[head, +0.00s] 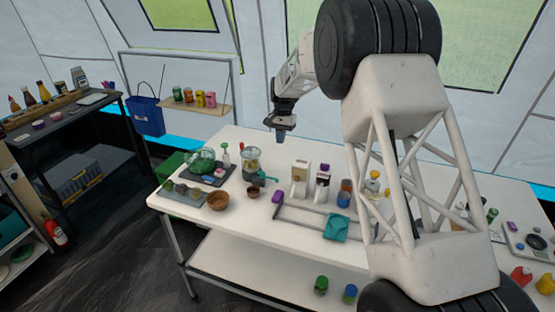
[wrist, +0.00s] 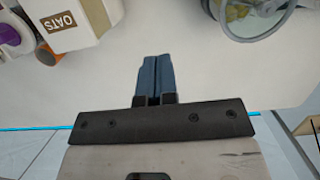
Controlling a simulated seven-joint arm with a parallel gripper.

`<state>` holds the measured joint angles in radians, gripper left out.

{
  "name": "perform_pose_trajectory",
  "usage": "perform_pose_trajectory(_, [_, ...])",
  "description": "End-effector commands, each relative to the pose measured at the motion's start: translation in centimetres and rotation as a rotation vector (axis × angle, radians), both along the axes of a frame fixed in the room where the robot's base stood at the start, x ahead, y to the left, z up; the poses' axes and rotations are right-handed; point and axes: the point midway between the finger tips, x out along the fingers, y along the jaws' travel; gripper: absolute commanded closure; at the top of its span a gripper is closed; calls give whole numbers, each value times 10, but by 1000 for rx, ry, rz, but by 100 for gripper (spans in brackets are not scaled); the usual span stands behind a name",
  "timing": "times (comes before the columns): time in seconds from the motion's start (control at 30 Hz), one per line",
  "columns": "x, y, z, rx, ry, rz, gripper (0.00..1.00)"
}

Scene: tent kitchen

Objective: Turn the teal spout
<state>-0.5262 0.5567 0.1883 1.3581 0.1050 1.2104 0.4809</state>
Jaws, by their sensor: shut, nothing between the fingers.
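The teal spout (head: 270,178) sticks out to the right, low on a clear jar (head: 252,160) with yellowish contents, on the white table. In the wrist view the round end of a clear container, probably this jar (wrist: 262,22), shows at the top right; the spout cannot be made out there. My gripper (head: 281,139) hangs above the back of the table, higher than the jar and a little to its right, apart from it. In the wrist view its two blue fingers (wrist: 153,62) are pressed together with nothing between them.
An oats carton (head: 300,174) stands right of the jar; it also shows in the wrist view (wrist: 68,22). A wooden bowl (head: 218,201), a small brown bowl (head: 253,192) and a green glass bowl (head: 202,160) are to the left. A rack with a teal pouch (head: 338,228) lies in front.

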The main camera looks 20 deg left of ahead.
Motion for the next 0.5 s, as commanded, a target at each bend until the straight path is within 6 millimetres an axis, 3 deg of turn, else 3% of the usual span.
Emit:
perform_pose_trajectory(0.27, [-4,0,-19,-1,2,0,100])
perform_pose_trajectory(0.5, [-10,0,-50,-1,2,0,100])
